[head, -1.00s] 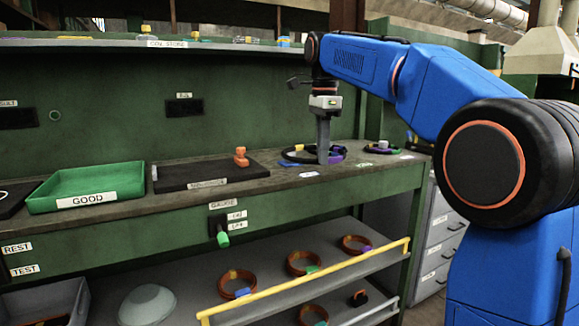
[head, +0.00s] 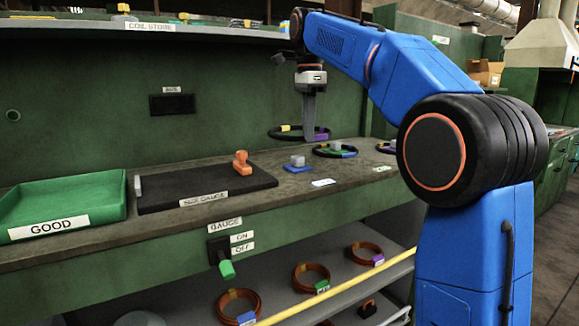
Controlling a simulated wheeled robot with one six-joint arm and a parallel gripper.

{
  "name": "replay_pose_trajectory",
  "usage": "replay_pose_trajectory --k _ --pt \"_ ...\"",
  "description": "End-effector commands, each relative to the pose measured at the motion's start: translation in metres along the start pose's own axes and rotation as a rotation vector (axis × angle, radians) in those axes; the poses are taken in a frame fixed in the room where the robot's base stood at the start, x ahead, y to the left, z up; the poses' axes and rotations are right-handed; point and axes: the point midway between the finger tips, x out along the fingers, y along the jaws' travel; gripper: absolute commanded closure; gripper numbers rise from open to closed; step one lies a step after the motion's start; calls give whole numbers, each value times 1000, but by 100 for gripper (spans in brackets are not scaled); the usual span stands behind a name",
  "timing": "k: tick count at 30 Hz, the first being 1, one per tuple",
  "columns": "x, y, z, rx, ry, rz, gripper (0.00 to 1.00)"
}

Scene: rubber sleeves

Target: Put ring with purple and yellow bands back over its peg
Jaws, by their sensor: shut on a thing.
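The dark ring with purple and yellow bands (head: 275,134) is in my gripper (head: 309,136), which points down and is shut on the ring's right side. The purple band is beside the fingers and the yellow band is at the far left of the ring. The ring looks roughly level and appears raised above the bench. A bare grey peg on a blue base (head: 297,161) stands on the bench, lower in the picture than the ring, with no ring around it. Their exact distance in depth is unclear.
To the right, a dark ring with blue and green bands (head: 335,154) lies around another grey peg. Another ring (head: 385,148) is partly hidden by my arm. The black size gauge plate (head: 205,188) with an orange handle and the green GOOD tray (head: 110,205) are left.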

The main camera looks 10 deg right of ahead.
Motion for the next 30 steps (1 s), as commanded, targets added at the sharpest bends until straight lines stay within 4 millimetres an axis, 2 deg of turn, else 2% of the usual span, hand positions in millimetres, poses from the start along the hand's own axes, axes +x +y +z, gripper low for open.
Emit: replay_pose_trajectory --k 4,12,19,24,30 --pt "6 1 0 0 0 -2 100" --pt "48 1 0 0 0 0 100" --pt "66 1 0 0 0 0 100" --pt "90 1 0 0 0 0 100" --pt "100 1 0 0 0 -2 100"
